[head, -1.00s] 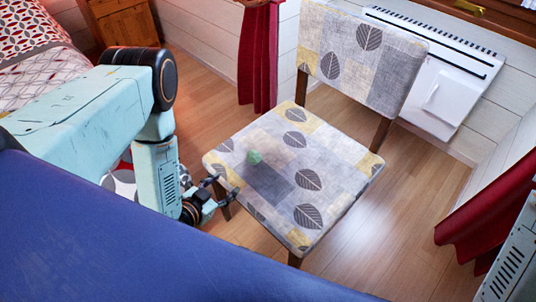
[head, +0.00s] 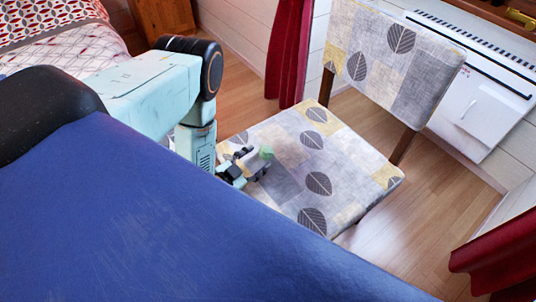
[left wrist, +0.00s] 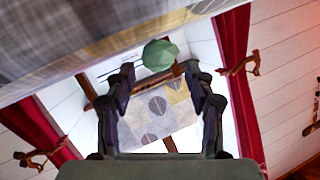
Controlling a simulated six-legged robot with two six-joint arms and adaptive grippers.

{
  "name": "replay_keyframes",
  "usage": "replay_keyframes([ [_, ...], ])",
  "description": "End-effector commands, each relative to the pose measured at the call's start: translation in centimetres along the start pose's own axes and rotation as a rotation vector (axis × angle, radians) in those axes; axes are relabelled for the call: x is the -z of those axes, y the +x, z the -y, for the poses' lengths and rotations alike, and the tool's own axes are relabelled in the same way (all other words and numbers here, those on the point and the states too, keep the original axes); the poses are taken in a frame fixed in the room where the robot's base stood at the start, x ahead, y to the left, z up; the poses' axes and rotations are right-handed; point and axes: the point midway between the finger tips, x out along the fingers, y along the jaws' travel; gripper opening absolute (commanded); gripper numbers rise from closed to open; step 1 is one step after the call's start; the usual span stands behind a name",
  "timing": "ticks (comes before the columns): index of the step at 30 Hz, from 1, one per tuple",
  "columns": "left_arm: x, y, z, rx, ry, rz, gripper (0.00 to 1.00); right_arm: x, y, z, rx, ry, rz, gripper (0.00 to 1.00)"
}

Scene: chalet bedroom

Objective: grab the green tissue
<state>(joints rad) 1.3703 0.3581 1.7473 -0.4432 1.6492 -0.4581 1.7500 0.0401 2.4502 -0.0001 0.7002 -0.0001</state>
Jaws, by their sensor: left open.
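The green tissue (head: 266,152) is a small crumpled lump on the patterned seat of the chair (head: 318,183). My left gripper (head: 256,163) is low over the near left part of the seat, with its fingertips close to the tissue. In the left wrist view the tissue (left wrist: 160,55) shows centred just beyond the open fingertips (left wrist: 160,74), with nothing held between the fingers. I cannot tell whether a finger touches the tissue. My right gripper is out of view.
The chair's backrest (head: 398,55) rises behind the seat. A white heater (head: 480,110) is on the wall behind it. Red curtains (head: 289,50) hang on both sides. A bed (head: 55,30) is at the far left. Wooden floor (head: 400,240) is clear right of the chair.

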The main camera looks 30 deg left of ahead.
Motion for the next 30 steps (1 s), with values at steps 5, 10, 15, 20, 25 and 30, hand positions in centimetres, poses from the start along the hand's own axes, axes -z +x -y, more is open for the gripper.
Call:
replay_keyframes([
  [5, -0.2, 2.6, -0.2, -0.001, 0.002, -0.002, 0.54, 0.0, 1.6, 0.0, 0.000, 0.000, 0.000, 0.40],
  [10, 0.0, 3.7, -0.2, -0.001, 0.000, -0.001, 0.54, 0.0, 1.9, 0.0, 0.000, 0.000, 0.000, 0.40],
  [15, 0.1, 3.8, -0.3, -0.001, 0.000, -0.001, 0.54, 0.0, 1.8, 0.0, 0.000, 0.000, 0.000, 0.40],
  [20, 0.2, 3.8, -0.3, -0.001, 0.000, -0.001, 0.43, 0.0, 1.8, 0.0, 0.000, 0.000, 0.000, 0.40],
  [25, 0.1, 3.8, -0.3, -0.001, 0.000, 0.000, 0.36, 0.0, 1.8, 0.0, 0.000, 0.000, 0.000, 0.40],
  [30, 0.1, 3.8, -0.3, -0.001, 0.000, 0.000, 0.36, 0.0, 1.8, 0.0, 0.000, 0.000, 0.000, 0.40],
])
